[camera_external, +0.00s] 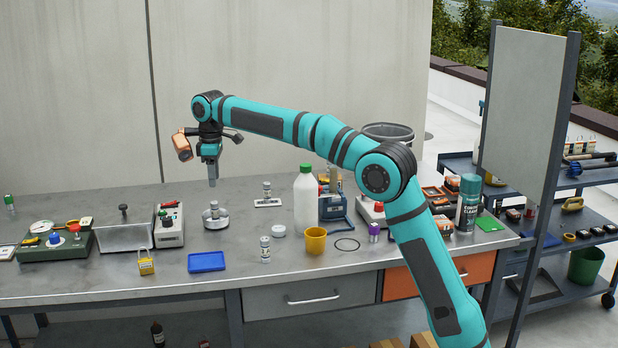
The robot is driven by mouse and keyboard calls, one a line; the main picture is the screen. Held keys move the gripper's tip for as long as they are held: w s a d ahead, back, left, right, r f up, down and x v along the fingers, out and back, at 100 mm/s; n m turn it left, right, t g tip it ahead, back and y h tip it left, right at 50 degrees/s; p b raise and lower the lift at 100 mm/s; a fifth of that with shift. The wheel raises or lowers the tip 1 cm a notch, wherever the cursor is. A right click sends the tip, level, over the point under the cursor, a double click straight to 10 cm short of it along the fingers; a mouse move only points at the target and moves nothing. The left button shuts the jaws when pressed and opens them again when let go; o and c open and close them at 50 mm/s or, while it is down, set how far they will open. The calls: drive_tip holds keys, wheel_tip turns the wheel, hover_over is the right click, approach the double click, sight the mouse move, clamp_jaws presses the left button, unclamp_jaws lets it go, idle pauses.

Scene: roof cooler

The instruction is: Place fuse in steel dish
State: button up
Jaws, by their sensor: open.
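The steel dish (221,223) is a small round metal dish on the grey workbench, left of centre. A small pale cylinder that looks like a fuse (214,209) stands upright, apparently inside the dish. Two similar fuse-like cylinders stand elsewhere: one (266,188) on a small white plate behind and right of the dish, one (265,250) on the bench in front and to the right. My gripper (212,184) points down above the dish, a little higher than the cylinder there. It is open and holds nothing; the gap between its fingers is hard to see.
A metal tray (122,238) and a grey device (169,227) stand left of the dish. A blue tray (206,262) and yellow padlock (146,264) lie in front. A white bottle (305,200) and yellow cup (315,241) stand right. The bench's front left is clear.

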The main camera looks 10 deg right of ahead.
drive_tip(key=s+d+r+m+t+y, duration=0.1)
drive_tip(key=s+d+r+m+t, duration=0.2)
drive_tip(key=d, duration=0.9)
drive_tip(key=d+r+m+t+y, duration=0.15)
drive_tip(key=d+r, duration=0.45)
drive_tip(key=d, duration=0.6)
drive_tip(key=s+d+r+m+t+y, duration=0.1)
drive_tip(key=s+d+r+m+t, duration=0.2)
drive_tip(key=d, duration=0.9)
drive_tip(key=s+d+f+m+t+h, duration=0.1)
drive_tip(key=s+d+m+t, duration=0.3)
drive_tip(key=s+d, duration=0.7)
drive_tip(key=s+d+f+m+t+h, duration=0.2)
drive_tip(key=s+d+m+t, duration=0.2)
drive_tip(key=s+d, duration=0.8)
drive_tip(key=shift+t, duration=0.95)
